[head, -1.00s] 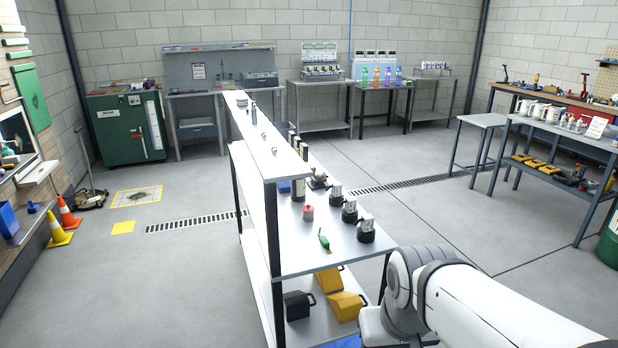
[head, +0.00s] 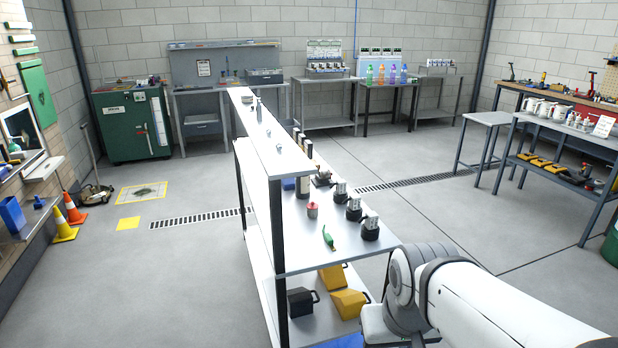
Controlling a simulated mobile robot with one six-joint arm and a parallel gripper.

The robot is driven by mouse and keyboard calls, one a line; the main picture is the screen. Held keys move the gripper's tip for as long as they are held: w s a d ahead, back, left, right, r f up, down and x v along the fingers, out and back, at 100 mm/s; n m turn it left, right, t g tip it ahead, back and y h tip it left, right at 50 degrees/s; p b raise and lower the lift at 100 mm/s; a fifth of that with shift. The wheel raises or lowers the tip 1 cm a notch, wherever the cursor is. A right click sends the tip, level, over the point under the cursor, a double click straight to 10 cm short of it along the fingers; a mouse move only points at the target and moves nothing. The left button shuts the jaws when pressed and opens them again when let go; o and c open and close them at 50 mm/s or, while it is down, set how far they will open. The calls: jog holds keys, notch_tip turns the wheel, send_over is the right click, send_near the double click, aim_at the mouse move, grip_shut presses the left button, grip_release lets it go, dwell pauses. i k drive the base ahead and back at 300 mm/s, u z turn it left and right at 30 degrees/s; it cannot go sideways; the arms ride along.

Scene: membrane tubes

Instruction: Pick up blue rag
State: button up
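A small blue patch (head: 346,341) shows on the lower shelf of the near workbench, cut off by the bottom edge of the head view and partly behind my arm. It may be the blue rag, but too little shows to tell. My white arm reaches in from the lower right, in front of the bench's near right corner. My gripper is out of view.
The long workbench (head: 352,247) holds a green-handled tool (head: 328,238), a red-topped pot (head: 312,210) and several black-based fittings.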

aim_at(288, 183)
jog(key=z, duration=0.55)
jog(key=k, duration=0.8)
jog(key=z, duration=0.75)
jog(key=k, duration=0.5)
jog(key=z, duration=0.55)
jog(key=i, duration=1.5)
jog(key=u, duration=0.3)
jog(key=i, duration=1.75)
jog(key=u, duration=0.55)
jog(key=i, duration=1.95)
jog(key=u, duration=1.6)
jog(key=i, duration=1.05)
jog(key=u, duration=0.95)
jog(key=i, duration=0.5)
jog(key=u, duration=0.3)
